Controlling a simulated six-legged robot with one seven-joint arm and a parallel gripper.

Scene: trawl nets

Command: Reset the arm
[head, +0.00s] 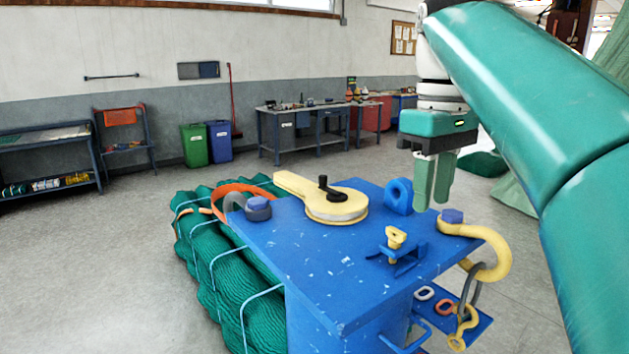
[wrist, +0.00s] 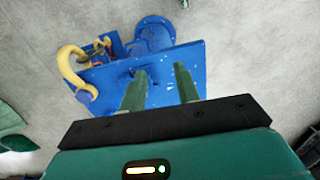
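My gripper (head: 432,203) hangs from my green arm at the right of the head view, fingers pointing down. It is above the right part of a blue worktable (head: 290,245), close to a blue ring (head: 399,196) and a yellow hook (head: 490,250). In the wrist view, its two green fingers (wrist: 160,72) stand apart with a clear gap and nothing between them. The blue table (wrist: 110,73) lies beyond them there, with the yellow hook (wrist: 66,66) to the left.
On the tabletop are a yellow block with a black crank (head: 338,203) and a small yellow fitting (head: 396,238). Rolled green net (head: 225,270) lies at the table's left. Bins (head: 218,140) and benches (head: 300,112) stand far back. Grey floor between is clear.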

